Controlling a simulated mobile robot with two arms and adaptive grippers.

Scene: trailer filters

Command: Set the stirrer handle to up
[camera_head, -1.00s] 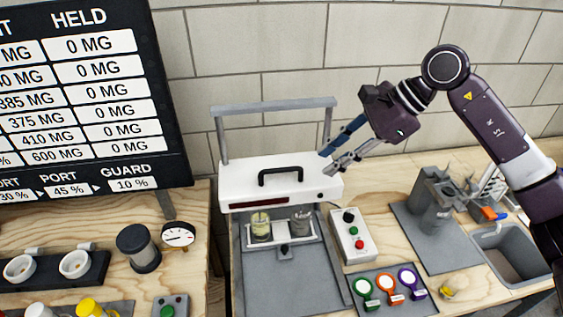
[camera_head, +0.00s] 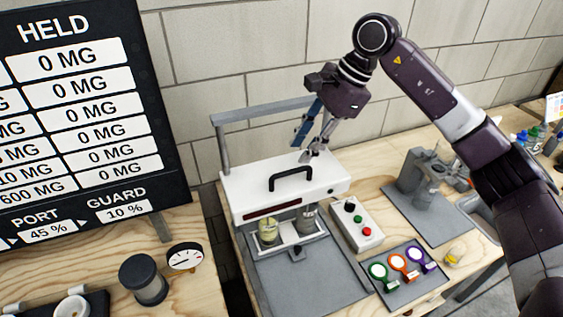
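The stirrer is a white box-shaped head (camera_head: 325,178) on a grey frame. Under the head, two beakers sit in a white holder: one with yellowish contents (camera_head: 268,231) and one grey-looking (camera_head: 306,219). My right gripper (camera_head: 303,152) is open and empty, with one blue finger and one grey finger pointing down. In the picture it is just above and right of the handle, near the head's back edge. I cannot tell whether a fingertip touches the head. My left gripper is not in view.
A grey crossbar (camera_head: 262,113) rises behind the head. A control box (camera_head: 357,221) with coloured buttons stands right of the stirrer. A tray (camera_head: 408,288) holds green, orange and purple round tools. A dark-lidded jar (camera_head: 143,279) and a dial (camera_head: 185,256) stand at left.

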